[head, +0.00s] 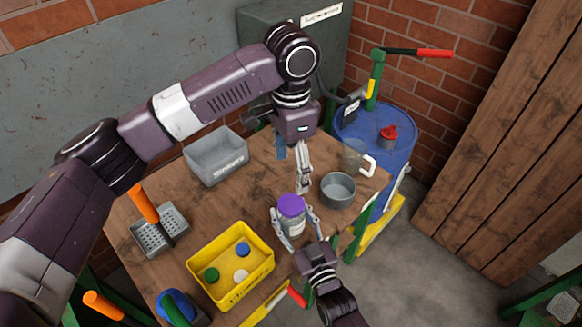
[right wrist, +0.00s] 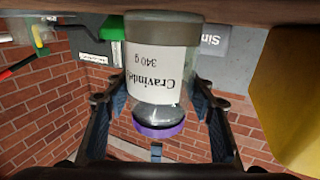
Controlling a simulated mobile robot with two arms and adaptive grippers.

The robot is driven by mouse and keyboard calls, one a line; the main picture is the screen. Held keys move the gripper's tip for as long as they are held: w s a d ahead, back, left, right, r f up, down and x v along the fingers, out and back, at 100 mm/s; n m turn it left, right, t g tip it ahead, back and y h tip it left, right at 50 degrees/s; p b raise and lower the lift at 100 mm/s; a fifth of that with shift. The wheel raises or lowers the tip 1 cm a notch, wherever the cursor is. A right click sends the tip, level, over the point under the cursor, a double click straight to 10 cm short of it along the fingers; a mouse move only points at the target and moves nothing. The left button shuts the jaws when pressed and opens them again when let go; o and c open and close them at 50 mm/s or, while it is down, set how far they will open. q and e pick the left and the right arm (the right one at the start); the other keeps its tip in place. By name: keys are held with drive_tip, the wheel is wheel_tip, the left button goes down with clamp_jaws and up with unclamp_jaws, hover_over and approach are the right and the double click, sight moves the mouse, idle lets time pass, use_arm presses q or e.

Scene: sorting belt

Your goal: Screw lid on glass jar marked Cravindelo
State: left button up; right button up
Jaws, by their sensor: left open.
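The glass jar (right wrist: 160,75) stands upright at the front right of the wooden table; the right wrist view shows it upside down, its label reading "Cravind…" and "340 g". A purple lid (head: 291,205) sits on its mouth and also shows in the right wrist view (right wrist: 158,129). How tightly it is seated cannot be told. My right gripper (right wrist: 160,85) has a finger on each side of the jar body, seemingly touching it. My left gripper (head: 304,188) is open and empty, pointing down just behind the jar and higher than its lid.
A yellow bin (head: 269,266) holds green, blue and white lids. A blue drum (head: 400,150) is beyond the right edge.

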drive_tip(key=o, duration=0.5)
drive_tip(key=v, duration=1.2)
drive_tip(key=shift+f, duration=0.1)
